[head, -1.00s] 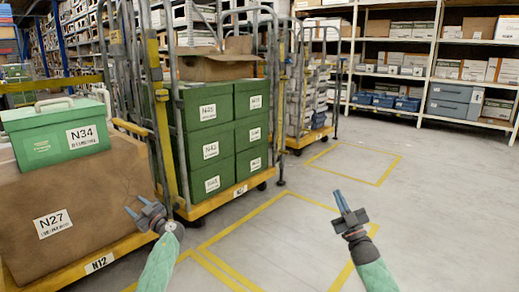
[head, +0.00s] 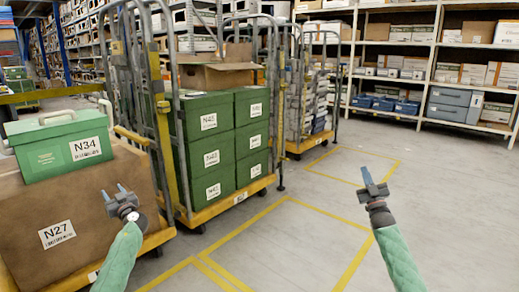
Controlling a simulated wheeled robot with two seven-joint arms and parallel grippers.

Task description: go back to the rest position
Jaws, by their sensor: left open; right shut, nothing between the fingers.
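My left gripper (head: 117,198) is open and empty. In the head view it shows in front of the large brown box labelled N27 (head: 85,222), with its fingers pointing up. I cannot tell whether it touches the box. My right gripper (head: 369,180) is shut and empty, over the open floor at the right. Its fingers point up and away from me. Both arms come in from the bottom of the view.
A green case labelled N34 (head: 55,158) sits on the brown box at the left. A roll cage holds stacked green boxes (head: 213,160) and an open carton (head: 215,75). Another cage (head: 308,110) stands behind. Shelving (head: 430,57) lines the back. The yellow-marked floor (head: 310,235) is clear.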

